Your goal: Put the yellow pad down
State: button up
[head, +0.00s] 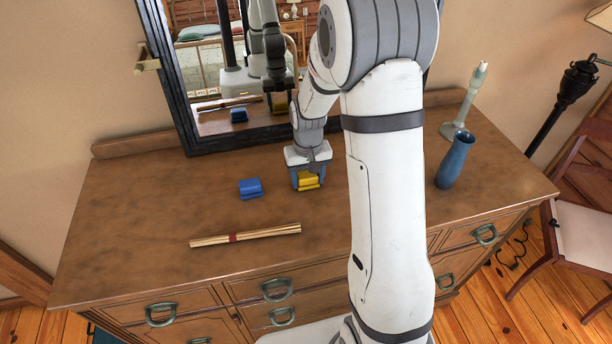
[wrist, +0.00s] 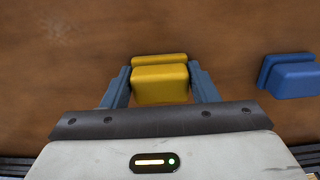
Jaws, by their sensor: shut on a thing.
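The yellow pad (head: 307,181) is between the fingers of my gripper (head: 306,183), over the brown dresser top (head: 140,230). The wrist view shows the yellow pad (wrist: 160,82) with a blue-grey finger pressed on each side, so my gripper (wrist: 160,90) is shut on it. The pad is close to the wood surface; I cannot tell whether it touches it.
A blue pad (head: 250,188) lies just left of the gripper, and also shows in the wrist view (wrist: 290,77). A tied stick bundle (head: 246,236) lies nearer the front. A blue vase (head: 455,160) and a pale candlestick (head: 468,105) stand right. A mirror (head: 215,80) stands behind. The dresser's left side is clear.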

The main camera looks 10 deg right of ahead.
aim_at(308, 176)
jog(key=shift+f, duration=0.15)
jog(key=o, duration=1.1)
notch_tip(308, 176, up, 12)
jog(key=b, duration=0.1)
jog(key=s+r+t, duration=0.1)
jog(key=s+r, duration=0.1)
jog(key=s, duration=0.5)
jog(key=s+r+t, duration=0.1)
jog(key=s+r, duration=0.1)
jog(key=s, duration=0.5)
jog(key=s+r+t, duration=0.1)
jog(key=s+r, duration=0.1)
jog(key=s, duration=0.5)
jog(key=shift+s+a+r, duration=0.15)
jog(key=shift+s, duration=0.2)
